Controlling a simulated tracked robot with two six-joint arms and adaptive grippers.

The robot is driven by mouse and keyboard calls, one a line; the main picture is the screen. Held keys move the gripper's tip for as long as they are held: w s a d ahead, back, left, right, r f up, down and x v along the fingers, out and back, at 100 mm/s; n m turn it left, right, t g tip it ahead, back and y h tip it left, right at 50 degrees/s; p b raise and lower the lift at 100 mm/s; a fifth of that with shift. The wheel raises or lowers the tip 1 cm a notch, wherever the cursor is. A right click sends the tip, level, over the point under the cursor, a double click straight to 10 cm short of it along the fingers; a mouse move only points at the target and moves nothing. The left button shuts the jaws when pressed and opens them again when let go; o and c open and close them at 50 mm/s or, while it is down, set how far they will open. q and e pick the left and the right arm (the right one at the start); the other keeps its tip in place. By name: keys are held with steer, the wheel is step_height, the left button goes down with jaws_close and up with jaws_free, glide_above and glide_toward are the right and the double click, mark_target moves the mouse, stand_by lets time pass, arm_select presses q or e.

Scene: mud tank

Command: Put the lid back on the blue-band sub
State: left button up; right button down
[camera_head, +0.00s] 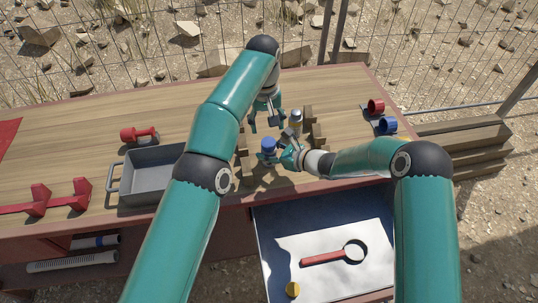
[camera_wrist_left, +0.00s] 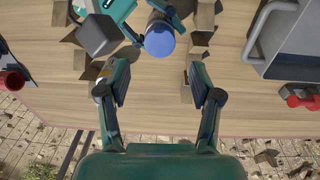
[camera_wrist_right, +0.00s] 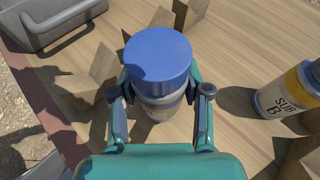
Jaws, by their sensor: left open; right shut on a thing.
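A bottle with a blue top (camera_head: 268,143) stands among wooden blocks on the table. In the right wrist view its blue lid-like top (camera_wrist_right: 158,56) sits level over a pale body (camera_wrist_right: 160,107). My right gripper (camera_head: 284,154) is shut around that body, below the blue top. The blue top also shows in the left wrist view (camera_wrist_left: 160,41). My left gripper (camera_head: 265,115) is open and empty, above the table behind the bottle. A second bottle (camera_head: 296,117), with a yellow band and "SUB B" label (camera_wrist_right: 288,96), stands nearby.
Wooden blocks (camera_head: 309,113) flank the bottles. A grey tray (camera_head: 112,178) and red dumbbell-shaped item (camera_head: 140,135) lie left. Red (camera_head: 375,106) and blue (camera_head: 388,125) cup-like pieces sit right. An open drawer (camera_head: 350,215) holds a magnifier (camera_head: 336,254) and yellow disc (camera_head: 292,289).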

mark_target(268, 142)
stand_by(0.4)
arm_select(q)
steer(key=shift+w+d+f, duration=0.1)
steer(key=shift+w+f, duration=0.05)
steer(key=shift+f, duration=1.85)
steer(key=shift+w+f, duration=0.15)
steer(key=shift+f, duration=1.85)
steer(key=c, duration=1.2)
steer(key=shift+m, duration=0.8)
steer(key=o, duration=1.4)
steer(key=shift+c, duration=0.2)
steer(key=shift+s+r, duration=0.15)
steer(key=shift+r, duration=1.7)
steer(key=shift+s+r, duration=0.1)
steer(key=shift+r, duration=1.7)
